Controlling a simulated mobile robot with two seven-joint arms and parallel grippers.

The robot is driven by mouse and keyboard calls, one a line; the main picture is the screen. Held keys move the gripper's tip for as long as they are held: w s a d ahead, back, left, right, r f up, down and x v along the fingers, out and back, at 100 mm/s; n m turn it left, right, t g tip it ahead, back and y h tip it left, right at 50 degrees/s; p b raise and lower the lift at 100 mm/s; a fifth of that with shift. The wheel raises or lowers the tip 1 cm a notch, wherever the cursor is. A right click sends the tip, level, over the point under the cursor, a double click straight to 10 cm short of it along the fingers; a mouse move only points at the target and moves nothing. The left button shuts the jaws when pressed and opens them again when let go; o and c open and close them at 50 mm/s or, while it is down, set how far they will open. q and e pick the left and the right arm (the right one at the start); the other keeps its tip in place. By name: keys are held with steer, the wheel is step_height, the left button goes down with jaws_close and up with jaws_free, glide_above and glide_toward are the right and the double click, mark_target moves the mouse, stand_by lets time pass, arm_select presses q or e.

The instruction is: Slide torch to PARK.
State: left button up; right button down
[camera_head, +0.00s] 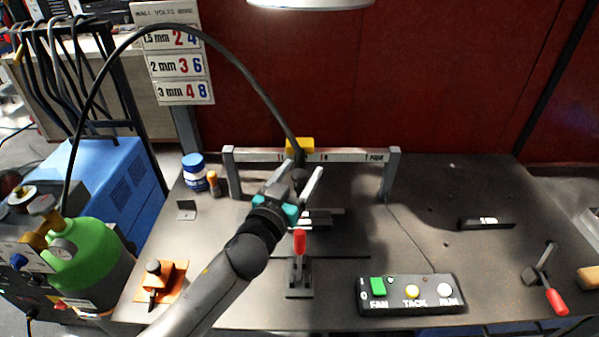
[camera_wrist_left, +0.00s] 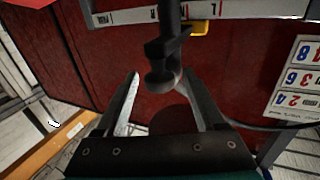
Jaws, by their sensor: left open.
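The torch (camera_head: 299,173) is a dark body with a long black hose. It hangs under a yellow carriage (camera_head: 300,146) near the middle of a pale rail (camera_head: 340,155). The rail's right end bears a small label that seems to read PARK (camera_head: 375,156). My left gripper (camera_head: 305,173) is open, its fingers on either side of the torch. In the left wrist view the dark torch (camera_wrist_left: 162,62) shows between the two fingertips (camera_wrist_left: 162,76); I cannot tell whether either finger touches it. The carriage's yellow edge (camera_wrist_left: 199,28) shows there too. My right gripper is not in view.
Two grey posts hold the rail, the right one (camera_head: 390,175) near PARK. A red-handled clamp (camera_head: 300,243) stands below my left gripper. A button box (camera_head: 411,294) sits at the front of the table. A blue-capped bottle (camera_head: 194,173) stands left of the rail.

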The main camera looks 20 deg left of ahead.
arm_select(q)
jaws_close()
stand_by(0.7)
stand_by(0.8)
